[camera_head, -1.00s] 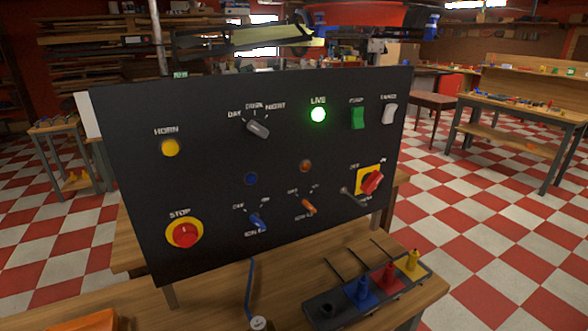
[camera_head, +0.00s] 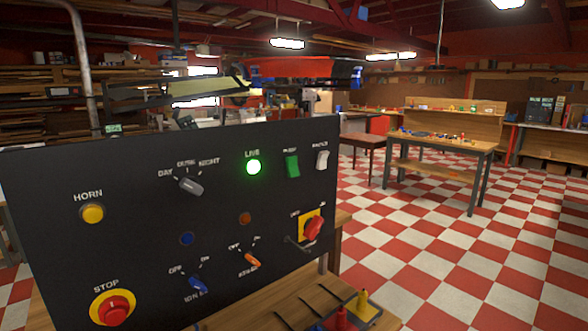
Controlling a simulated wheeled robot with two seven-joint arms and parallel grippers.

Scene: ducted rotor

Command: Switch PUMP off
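A dark control panel (camera_head: 130,240) stands on the wooden bench (camera_head: 262,318) in the left half of the view. A green rocker switch (camera_head: 292,166) sits near the panel's upper right, under a small label that looks like PUMP but is blurred. I cannot tell clearly which way the rocker is tipped. Neither of my grippers shows.
The panel also carries a yellow HORN button (camera_head: 92,213), a red STOP button (camera_head: 114,309), a grey selector (camera_head: 190,186) and a red rotary switch (camera_head: 313,228). Checkered floor (camera_head: 450,260) lies open to the right.

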